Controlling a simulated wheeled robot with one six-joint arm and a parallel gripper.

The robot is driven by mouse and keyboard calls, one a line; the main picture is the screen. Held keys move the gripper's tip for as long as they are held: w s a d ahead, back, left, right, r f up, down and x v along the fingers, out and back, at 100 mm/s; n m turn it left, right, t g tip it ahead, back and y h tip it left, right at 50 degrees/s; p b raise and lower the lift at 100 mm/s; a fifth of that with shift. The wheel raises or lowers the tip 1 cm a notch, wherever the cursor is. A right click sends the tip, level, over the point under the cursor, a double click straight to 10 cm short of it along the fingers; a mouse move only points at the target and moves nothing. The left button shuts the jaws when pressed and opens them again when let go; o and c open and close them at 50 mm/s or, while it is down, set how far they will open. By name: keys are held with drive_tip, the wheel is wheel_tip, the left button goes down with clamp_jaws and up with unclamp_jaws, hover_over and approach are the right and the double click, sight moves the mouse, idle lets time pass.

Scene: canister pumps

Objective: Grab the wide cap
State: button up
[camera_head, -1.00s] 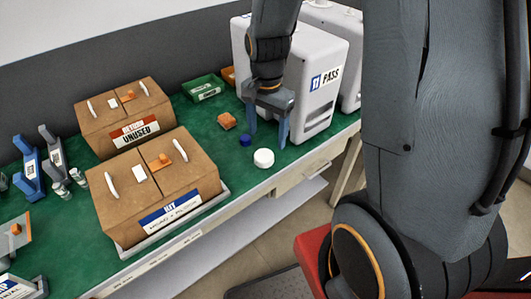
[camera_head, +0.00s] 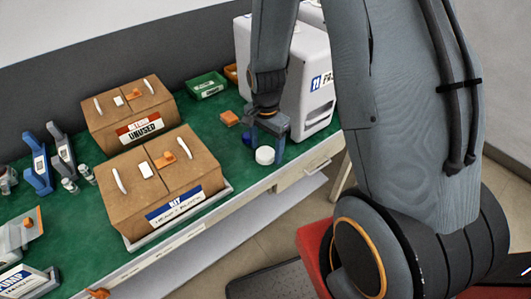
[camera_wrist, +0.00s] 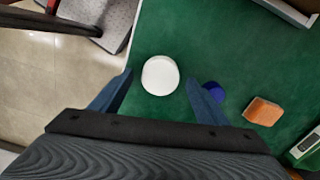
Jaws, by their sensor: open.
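The wide cap, a white round disc (camera_head: 265,155), lies on the green table mat near its front edge. In the wrist view the white cap (camera_wrist: 160,75) sits ahead of and between my two blue fingertips. A smaller blue cap (camera_head: 247,138) is just behind it, partly hidden by my finger; in the wrist view the blue cap (camera_wrist: 214,91) shows by the right fingertip. My gripper (camera_head: 264,149) is open and above the white cap, with its fingers pointing down; it also shows in the wrist view (camera_wrist: 158,80). Nothing is held.
An orange block (camera_head: 229,118) lies behind and left of the caps. A white canister machine (camera_head: 305,80) stands close on the right. A brown kit box (camera_head: 160,180) on a tray and an unused box (camera_head: 128,112) stand left. The table's front edge is close.

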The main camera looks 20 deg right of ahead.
drive_tip(key=shift+f, duration=0.1)
drive_tip(key=c, duration=1.1)
